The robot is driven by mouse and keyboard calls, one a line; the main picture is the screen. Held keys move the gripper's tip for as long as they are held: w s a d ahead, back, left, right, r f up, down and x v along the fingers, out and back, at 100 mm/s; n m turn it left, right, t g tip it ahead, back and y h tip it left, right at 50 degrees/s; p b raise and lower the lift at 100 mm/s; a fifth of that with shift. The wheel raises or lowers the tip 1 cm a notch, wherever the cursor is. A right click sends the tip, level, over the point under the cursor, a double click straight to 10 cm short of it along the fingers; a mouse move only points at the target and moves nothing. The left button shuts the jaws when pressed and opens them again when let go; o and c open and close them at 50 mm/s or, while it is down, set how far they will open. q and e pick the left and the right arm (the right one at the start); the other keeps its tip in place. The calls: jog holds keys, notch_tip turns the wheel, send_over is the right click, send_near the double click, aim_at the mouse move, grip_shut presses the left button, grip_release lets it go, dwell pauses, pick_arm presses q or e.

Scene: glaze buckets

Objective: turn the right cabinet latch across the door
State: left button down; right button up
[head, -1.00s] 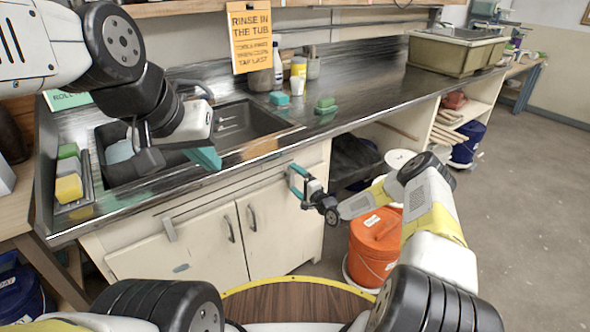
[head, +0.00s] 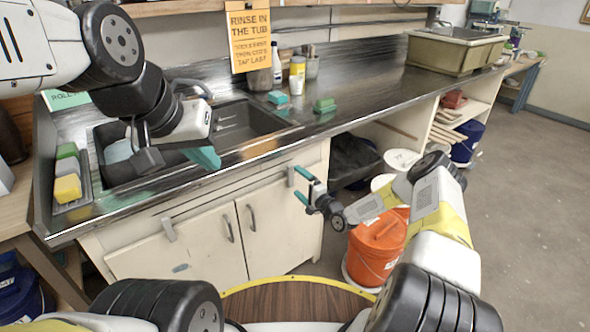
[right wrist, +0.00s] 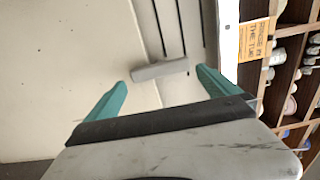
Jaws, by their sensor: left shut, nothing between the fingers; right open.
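The right cabinet latch (head: 291,176) is a small grey bar high on the cabinet front, right of the door handles, and looks upright in the head view. In the right wrist view the latch (right wrist: 160,69) lies crosswise beyond the fingertips, within the gap between them. My right gripper (head: 300,184) is open, its teal fingers pointing at the cabinet front, empty and seemingly just short of the latch; it also shows in the right wrist view (right wrist: 160,82). My left gripper (head: 208,158) is shut and empty above the sink's front edge.
The cabinet doors (head: 260,225) have handles, and a left latch (head: 169,229) sits above the left door. An orange bucket (head: 377,247) stands on the floor below my right arm.

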jog(key=shift+v, duration=2.35)
jog(key=w+d+r+n+g+h, duration=0.1)
jog(key=d+r+n+g+h, duration=0.15)
jog(key=r, duration=0.45)
jog(key=w+d+r+n+g+h, duration=0.1)
jog(key=d+r+n+g+h, duration=0.1)
jog(key=r+n, duration=0.3)
jog(key=s+d+r+n+g+h, duration=0.1)
jog(key=s+d+r+h, duration=0.1)
jog(key=s+r, duration=0.45)
jog(key=s+d+r+n+h, duration=0.1)
jog(key=s+d+r+h, duration=0.15)
jog(key=r, duration=0.75)
jog(key=s+d+r+g+h, duration=0.1)
jog(key=s+r, duration=0.4)
jog(key=s, duration=0.3)
jog(key=s+d+r, duration=0.1)
jog(key=s+r, duration=0.4)
jog(key=s, duration=0.2)
jog(key=s+a+n+g, duration=0.1)
jog(key=s, duration=0.8)
jog(key=s+a+r+n+g+y, duration=0.1)
jog(key=s, duration=0.8)
jog(key=shift+a+r+y, duration=0.3)
